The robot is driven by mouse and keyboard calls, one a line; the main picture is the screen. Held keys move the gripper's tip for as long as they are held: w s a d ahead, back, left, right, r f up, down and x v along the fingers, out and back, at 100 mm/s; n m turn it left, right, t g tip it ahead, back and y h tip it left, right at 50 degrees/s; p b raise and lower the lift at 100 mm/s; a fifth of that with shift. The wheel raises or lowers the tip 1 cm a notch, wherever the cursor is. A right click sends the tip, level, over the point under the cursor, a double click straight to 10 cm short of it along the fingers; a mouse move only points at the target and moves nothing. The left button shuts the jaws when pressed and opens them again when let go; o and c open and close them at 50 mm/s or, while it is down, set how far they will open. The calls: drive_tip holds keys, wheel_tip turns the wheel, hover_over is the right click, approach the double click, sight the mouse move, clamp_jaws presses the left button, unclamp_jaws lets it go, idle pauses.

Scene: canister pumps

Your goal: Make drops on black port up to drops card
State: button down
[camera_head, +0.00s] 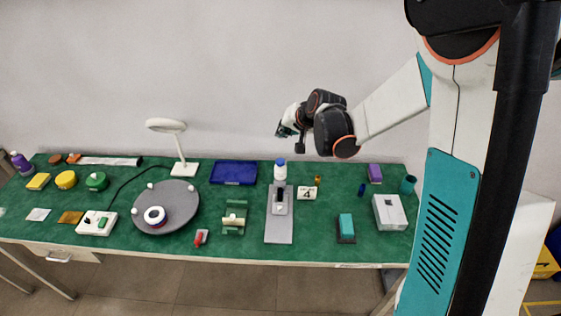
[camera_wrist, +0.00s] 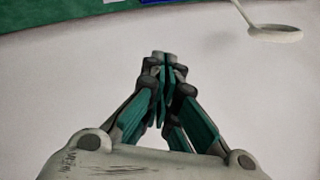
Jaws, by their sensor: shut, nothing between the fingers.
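A white card with the number 4 (camera_head: 306,193) stands on the green table, right of the middle. Left of it a white bottle with a blue cap (camera_head: 280,170) stands at the back of a grey stand (camera_head: 278,228). A small black part (camera_head: 279,196) sits on a light block on this stand; I cannot tell if it is the black port. No drops can be made out at this size. My gripper (camera_head: 283,131) is above the back of the table, clear of everything. In the wrist view its fingers (camera_wrist: 163,64) are together and empty against the pale wall.
A grey turntable (camera_head: 180,200) with white knobs and a ringed disc lies to the left. A lamp (camera_head: 183,168) and a blue tray (camera_head: 233,172) stand at the back. A green and cream device (camera_head: 234,217), a teal-topped block (camera_head: 346,226) and a grey box (camera_head: 389,212) flank the stand.

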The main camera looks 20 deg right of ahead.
sight(283, 159)
drive_tip(key=shift+f+b, duration=2.8)
drive_tip(key=shift+f, duration=1.3)
drive_tip(key=shift+f+b, duration=0.45)
drive_tip(key=shift+f+b, duration=0.55)
drive_tip(key=shift+f, duration=0.05)
drive_tip(key=shift+r, duration=0.1)
drive_tip(key=shift+r+p, duration=0.65)
drive_tip(key=shift+r, duration=0.3)
drive_tip(key=shift+r+p, duration=1.65)
drive_tip(key=shift+r, duration=0.9)
